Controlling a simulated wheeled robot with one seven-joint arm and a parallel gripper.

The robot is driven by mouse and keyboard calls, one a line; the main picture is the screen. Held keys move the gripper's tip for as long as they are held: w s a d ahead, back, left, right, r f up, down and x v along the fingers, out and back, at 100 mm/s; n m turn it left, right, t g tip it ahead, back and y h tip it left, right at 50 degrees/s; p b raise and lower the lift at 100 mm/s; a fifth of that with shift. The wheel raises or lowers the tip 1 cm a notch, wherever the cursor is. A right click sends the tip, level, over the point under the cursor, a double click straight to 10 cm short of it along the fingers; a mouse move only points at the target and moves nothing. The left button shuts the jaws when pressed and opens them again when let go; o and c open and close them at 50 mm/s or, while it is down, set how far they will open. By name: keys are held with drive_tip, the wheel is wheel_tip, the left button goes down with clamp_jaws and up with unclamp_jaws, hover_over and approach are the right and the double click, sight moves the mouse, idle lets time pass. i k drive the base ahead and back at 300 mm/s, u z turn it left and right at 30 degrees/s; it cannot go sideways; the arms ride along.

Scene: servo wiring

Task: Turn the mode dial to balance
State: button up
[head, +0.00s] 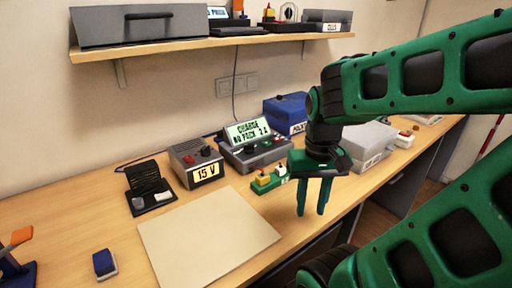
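A grey charger (258,154) stands at the back of the bench. Its tilted screen (247,132) reads "CHARGE", with a second line that seems to read "NO PACK 2 A". Small dark, red and green controls sit on its sloped face below the screen. A dark round knob (249,149) there may be the mode dial; its pointer is too small to read. My gripper (311,210) hangs fingers down over the front part of the bench, to the right of the charger and nearer to me. Its two green fingers are apart, with nothing between them.
A grey supply box (195,165) showing "15 V" stands left of the charger. A small green base (266,184) with yellow and white parts sits in front of it. A blue box (287,113) and grey case (368,145) are right. A bare board (208,236) lies front-centre.

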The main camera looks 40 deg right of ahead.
sight(249, 149)
drive_tip(key=z, duration=0.05)
drive_tip(key=k, duration=0.3)
drive_tip(key=z, duration=2.9)
drive_tip(key=i, duration=0.75)
drive_tip(key=u, duration=2.95)
